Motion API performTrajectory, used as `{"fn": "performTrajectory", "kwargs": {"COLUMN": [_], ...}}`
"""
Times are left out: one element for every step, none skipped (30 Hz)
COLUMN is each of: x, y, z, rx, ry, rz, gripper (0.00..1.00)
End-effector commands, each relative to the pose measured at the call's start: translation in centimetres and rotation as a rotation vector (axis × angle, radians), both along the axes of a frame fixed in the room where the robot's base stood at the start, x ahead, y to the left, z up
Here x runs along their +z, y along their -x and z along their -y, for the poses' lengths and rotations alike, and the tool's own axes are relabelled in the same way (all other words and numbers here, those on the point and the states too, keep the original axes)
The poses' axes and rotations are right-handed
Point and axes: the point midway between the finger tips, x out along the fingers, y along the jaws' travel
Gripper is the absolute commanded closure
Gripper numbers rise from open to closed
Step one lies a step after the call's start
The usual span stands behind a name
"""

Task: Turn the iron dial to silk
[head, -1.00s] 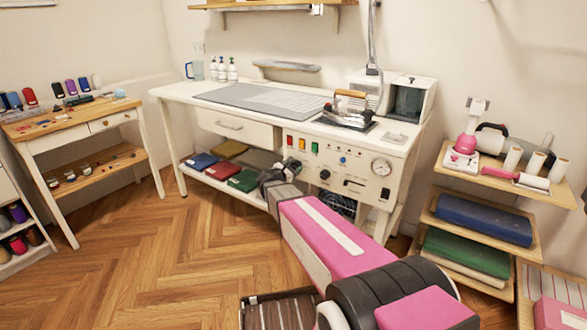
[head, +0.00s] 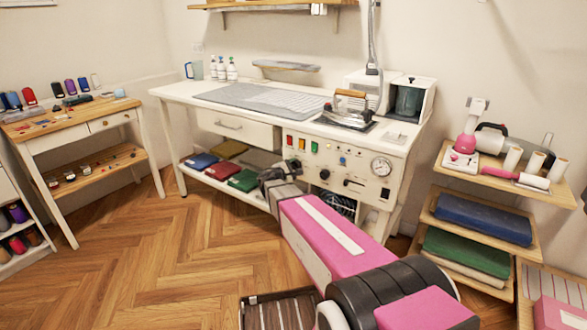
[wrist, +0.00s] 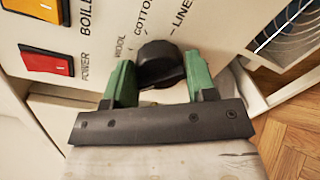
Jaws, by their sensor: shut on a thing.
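The iron dial (wrist: 158,53) is a round black knob on the white control panel (wrist: 95,20), seen in the wrist view. The words WOOL, COTTON and part of LINEN show around it; I cannot see a silk mark. My gripper (wrist: 158,76) has its two green fingers on either side of the dial and is shut on it. The fingers hide part of the scale, and I cannot tell which setting the dial points to.
An orange switch (wrist: 38,8) and a red POWER switch (wrist: 46,62) sit left of the dial. In the head view an iron (head: 347,108) stands on the white ironing table (head: 395,130). A gauge (head: 381,166) is at the panel's right. Shelves (head: 540,188) stand right.

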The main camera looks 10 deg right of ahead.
Motion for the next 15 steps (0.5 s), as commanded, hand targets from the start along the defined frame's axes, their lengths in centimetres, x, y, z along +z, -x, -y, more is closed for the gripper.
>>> {"fn": "performTrajectory", "kwargs": {"x": [0.16, 0.16, 0.17, 0.18, 0.18, 0.19, 0.19, 0.19, 0.19, 0.19, 0.20, 0.20, 0.21, 0.21, 0.20], "y": [-0.20, -0.20, -0.21, -0.21, -0.21, -0.21, -0.21, -0.21, -0.22, -0.22, -0.22, -0.22, -0.22, -0.23, -0.21], "z": [-0.19, -0.19, -0.20, -0.20, -0.20, -0.20, -0.20, -0.20, -0.21, -0.21, -0.21, -0.21, -0.21, -0.21, -0.20], "rx": [0.007, 0.007, 0.007, 0.007, 0.007, 0.007, 0.007, 0.007, 0.007, 0.007, 0.007, 0.008, 0.008, 0.008, 0.007], "ry": [0.000, -0.001, -0.002, -0.003, -0.003, -0.004, -0.004, -0.003, -0.003, -0.003, -0.003, -0.002, -0.002, -0.002, -0.002], "rz": [0.005, 0.006, 0.008, 0.010, 0.010, 0.011, 0.011, 0.010, 0.010, 0.010, 0.010, 0.010, 0.010, 0.010, 0.009], "gripper": [0.72, 0.72, 0.72, 0.72, 0.72, 0.72, 0.72, 0.72, 0.72, 0.72, 0.72, 0.72, 0.72, 0.42, 0.29]}}
